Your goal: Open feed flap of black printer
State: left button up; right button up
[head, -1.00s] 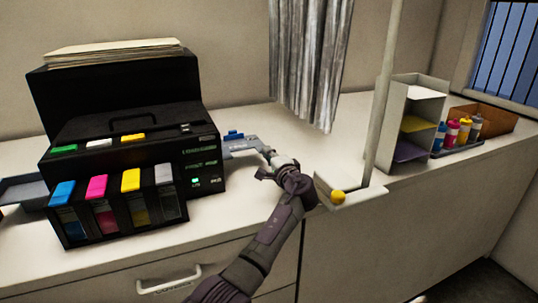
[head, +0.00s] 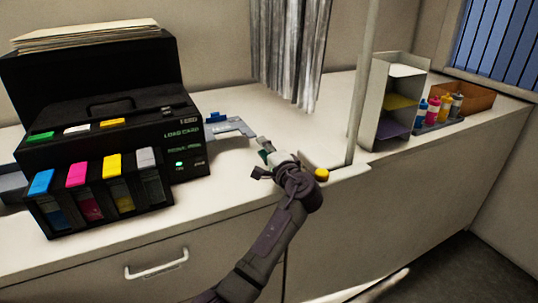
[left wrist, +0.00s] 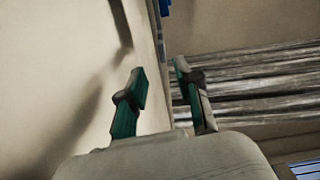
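The black printer (head: 95,140) stands on the left of the white counter. A black handle (head: 111,104) lies low on its top, and paper sheets (head: 90,33) stick out of its tall back part. I cannot tell for sure which part is the feed flap. My left gripper (head: 265,147) is right of the printer, apart from it, above the counter. In the left wrist view its two green-and-dark fingers (left wrist: 160,78) stand apart with nothing between them. My right gripper is not in view.
A grey tray piece with a blue clip (head: 232,127) juts from the printer's right side, near my left gripper. Grey curtain (head: 290,50) hangs behind. A shelf box (head: 390,105) and bottles (head: 447,104) are farther right.

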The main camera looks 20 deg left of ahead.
pick_arm(q)
jog(key=shift+v, duration=1.9)
jog(key=shift+f, duration=0.1)
